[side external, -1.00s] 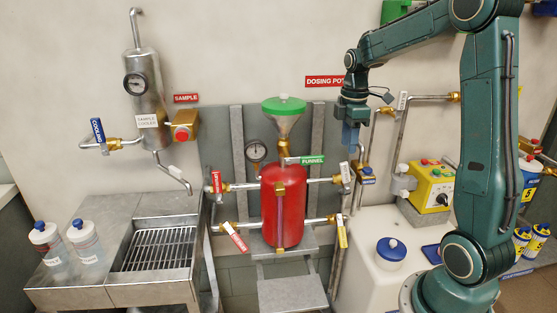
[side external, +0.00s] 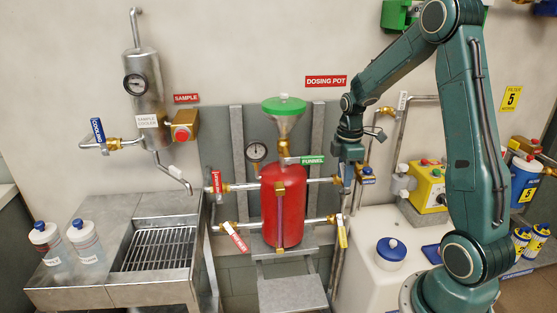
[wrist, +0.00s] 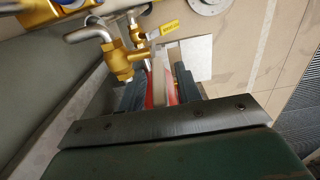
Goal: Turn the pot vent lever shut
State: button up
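The red dosing pot (side external: 284,215) stands under a green-lidded funnel (side external: 284,107). My gripper (side external: 347,188) is low at the right end of the pot's upper pipe, over the spot of the upper right lever, which it largely hides. In the wrist view my gripper (wrist: 158,90) has its dark fingers apart, with a pale strip and something red showing in the gap. I cannot tell whether a finger touches the lever. A brass valve (wrist: 118,62) is just left of the fingers. A yellow lever (side external: 342,237) on the lower right pipe also shows in the wrist view (wrist: 168,28).
A red lever (side external: 216,181) is at the pot's upper left, another red-tagged lever (side external: 236,237) at lower left. A brass valve with a blue tag (side external: 367,174) is close right of my gripper. A white tank (side external: 370,270) and a yellow control box (side external: 429,186) stand to the right.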

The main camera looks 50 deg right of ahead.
jog(key=shift+c, duration=0.4)
grip_shut()
jog(key=shift+s+d, duration=0.1)
jog(key=shift+s+d+r+t+y, duration=0.1)
jog(key=shift+s+d+t+y, duration=0.15)
jog(key=shift+t+y, duration=0.3)
jog(key=shift+s+d+t+y, duration=0.2)
jog(key=shift+s+t+y, duration=0.05)
jog(key=shift+t+y, duration=0.3)
jog(key=shift+o, duration=0.4)
grip_release()
